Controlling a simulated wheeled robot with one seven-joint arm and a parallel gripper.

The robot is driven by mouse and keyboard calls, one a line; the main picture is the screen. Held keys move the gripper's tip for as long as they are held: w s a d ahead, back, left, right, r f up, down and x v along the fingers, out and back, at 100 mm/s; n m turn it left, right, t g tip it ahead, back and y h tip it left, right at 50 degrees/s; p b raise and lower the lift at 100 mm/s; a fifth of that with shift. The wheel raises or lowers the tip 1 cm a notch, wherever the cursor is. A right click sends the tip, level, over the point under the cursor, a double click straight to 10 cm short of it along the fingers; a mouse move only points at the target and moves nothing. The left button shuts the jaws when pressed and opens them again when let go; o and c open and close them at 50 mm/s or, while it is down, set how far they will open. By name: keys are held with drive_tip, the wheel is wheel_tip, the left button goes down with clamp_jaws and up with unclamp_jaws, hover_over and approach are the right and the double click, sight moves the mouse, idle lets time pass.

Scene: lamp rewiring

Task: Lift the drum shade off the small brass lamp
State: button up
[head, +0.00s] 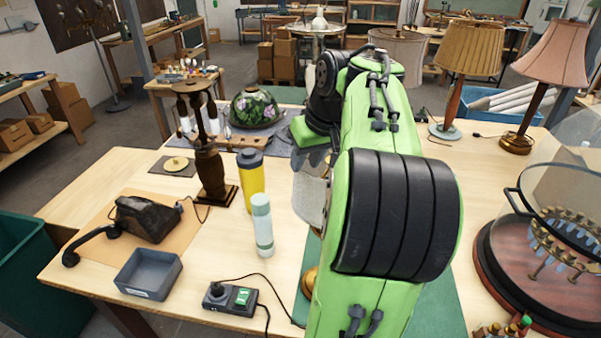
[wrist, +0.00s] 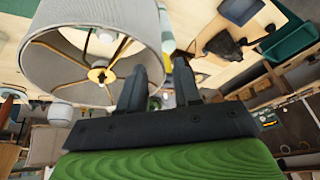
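A pale grey drum shade (head: 308,198) shows in part left of my green arm in the head view, with a brass lamp foot (head: 309,282) low beside the arm. The arm hides most of the lamp. In the wrist view a drum shade (wrist: 105,15) fills the upper left, its open end facing the camera, with brass spokes and a hub inside. My gripper (wrist: 167,68) has its two dark fingers apart. The left finger overlaps the shade's inside and the right finger is outside its wall. I cannot tell whether either finger touches it.
A yellow tumbler (head: 250,180) and a pale bottle (head: 262,226) stand left of the shade. A grey bin (head: 148,275) and a switch box (head: 231,298) lie nearer the front. A glass-domed round stand (head: 520,265) is at right. Pleated (head: 468,48) and pink (head: 555,52) shaded lamps stand behind.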

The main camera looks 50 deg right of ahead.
sight(300, 177)
drive_tip(key=b+x, duration=0.1)
drive_tip(key=x, duration=0.5)
drive_tip(key=shift+w+d+f, duration=0.1)
drive_tip(key=shift+f, duration=0.1)
clamp_jaws()
drive_tip(key=shift+r, duration=0.1)
drive_tip(key=shift+r+p, duration=0.65)
drive_tip(key=shift+r, duration=0.4)
wheel_tip(300, 177, up, 13)
drive_tip(key=shift+r, duration=0.1)
